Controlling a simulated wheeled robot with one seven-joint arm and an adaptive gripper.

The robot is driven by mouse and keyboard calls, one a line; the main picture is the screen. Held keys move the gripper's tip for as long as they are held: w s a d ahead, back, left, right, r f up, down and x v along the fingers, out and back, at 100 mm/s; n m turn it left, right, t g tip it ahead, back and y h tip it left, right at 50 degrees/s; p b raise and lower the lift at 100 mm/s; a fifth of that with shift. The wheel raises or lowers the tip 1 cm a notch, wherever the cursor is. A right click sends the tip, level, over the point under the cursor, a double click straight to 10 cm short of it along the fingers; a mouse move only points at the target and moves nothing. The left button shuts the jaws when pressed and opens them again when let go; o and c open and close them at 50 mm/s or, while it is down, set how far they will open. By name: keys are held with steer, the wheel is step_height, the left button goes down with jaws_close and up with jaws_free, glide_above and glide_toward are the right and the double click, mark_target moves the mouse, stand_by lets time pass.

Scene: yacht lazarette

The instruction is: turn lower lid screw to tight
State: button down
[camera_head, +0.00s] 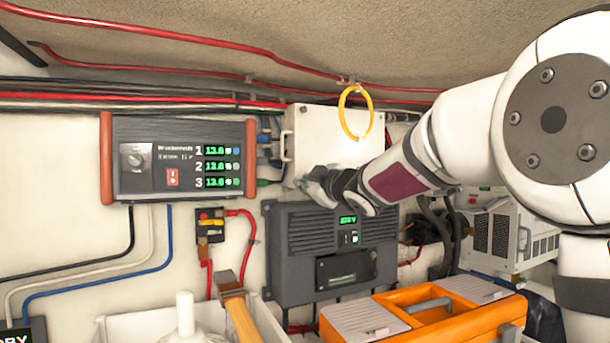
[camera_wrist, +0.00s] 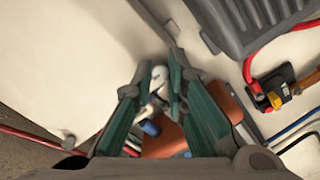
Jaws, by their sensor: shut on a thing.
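The white box with its lid (camera_head: 325,135) is fixed to the wall in the middle of the head view. In the wrist view its pale lid (camera_wrist: 70,65) fills the left. My gripper (camera_head: 318,190) is at the box's lower left corner, where the lower lid screw sits. In the wrist view my gripper's green-sided fingers (camera_wrist: 161,62) converge at the lid's edge and are shut on the screw. The screw itself is mostly hidden by the fingertips, so I cannot read how far it is turned. A grey knob (camera_wrist: 68,142) shows at another part of the lid's edge.
A yellow ring (camera_head: 356,112) hangs before the lid. A display unit (camera_head: 180,158) with red-brown sides is at left. A dark grey charger (camera_head: 290,255) is just below my gripper. An orange toolbox (camera_head: 440,318) and a white bin (camera_head: 125,328) stand in front.

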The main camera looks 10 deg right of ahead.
steer(key=shift+f+m+p, duration=0.2)
steer(key=shift+m+p, duration=0.1)
steer(key=shift+m, duration=0.2)
steer(key=c, duration=1.6)
jaws_free()
steer(key=shift+a, duration=0.1)
steer(key=shift+o, duration=0.2)
steer(key=shift+r, duration=0.1)
steer(key=shift+s, duration=0.35)
steer(key=s+d, duration=0.2)
steer(key=s, duration=0.9)
steer(key=shift+d, duration=0.2)
